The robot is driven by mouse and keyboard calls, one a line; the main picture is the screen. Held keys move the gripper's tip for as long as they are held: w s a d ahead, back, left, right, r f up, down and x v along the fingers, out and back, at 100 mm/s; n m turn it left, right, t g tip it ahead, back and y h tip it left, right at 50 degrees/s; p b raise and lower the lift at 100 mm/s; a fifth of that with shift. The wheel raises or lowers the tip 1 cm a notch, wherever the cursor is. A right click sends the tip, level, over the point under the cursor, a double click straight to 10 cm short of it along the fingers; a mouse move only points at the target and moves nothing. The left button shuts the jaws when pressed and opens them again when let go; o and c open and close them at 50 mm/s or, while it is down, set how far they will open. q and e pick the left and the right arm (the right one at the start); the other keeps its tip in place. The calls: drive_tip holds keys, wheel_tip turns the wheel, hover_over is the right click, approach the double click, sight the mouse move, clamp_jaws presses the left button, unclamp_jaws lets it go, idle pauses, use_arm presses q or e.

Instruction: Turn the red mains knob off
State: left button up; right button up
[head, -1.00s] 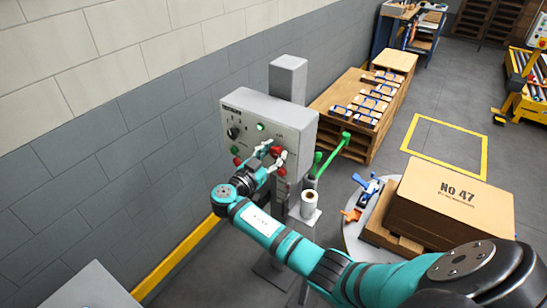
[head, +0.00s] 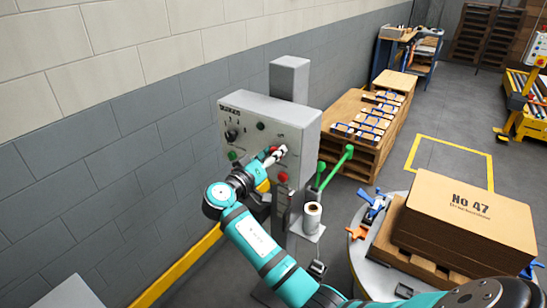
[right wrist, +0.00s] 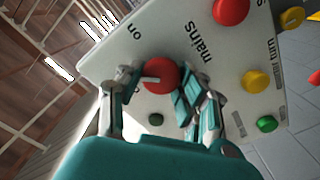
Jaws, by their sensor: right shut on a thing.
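The red mains knob (right wrist: 160,74) is on the sloping face of a grey control box (head: 300,118). In the right wrist view it sits between my right gripper's fingers (right wrist: 158,92), beside the printed words "mains" and "on". My right gripper (head: 274,156) is shut on the knob, which it mostly hides in the head view. I cannot clearly read the knob's pointer direction. A small round lamp (head: 261,126) above the knob is dark green and looks unlit; it also shows in the right wrist view (right wrist: 156,119). My left gripper is not in view.
A red button (head: 282,177) sits below the knob and a black selector (head: 232,135) to its left. A white roll (head: 312,214) and green-handled levers (head: 338,165) stand close right of the box. A round table with a carton (head: 470,215) is further right.

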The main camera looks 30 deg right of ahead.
drive_tip(key=n+p, duration=0.2)
drive_tip(key=n, duration=0.6)
drive_tip(key=shift+f, duration=0.15)
idle(0.5)
drive_tip(key=o, duration=1.2)
drive_tip(key=shift+a, duration=0.1)
drive_tip(key=shift+c, duration=0.2)
drive_tip(key=v, duration=1.2)
drive_tip(key=shift+f, duration=0.1)
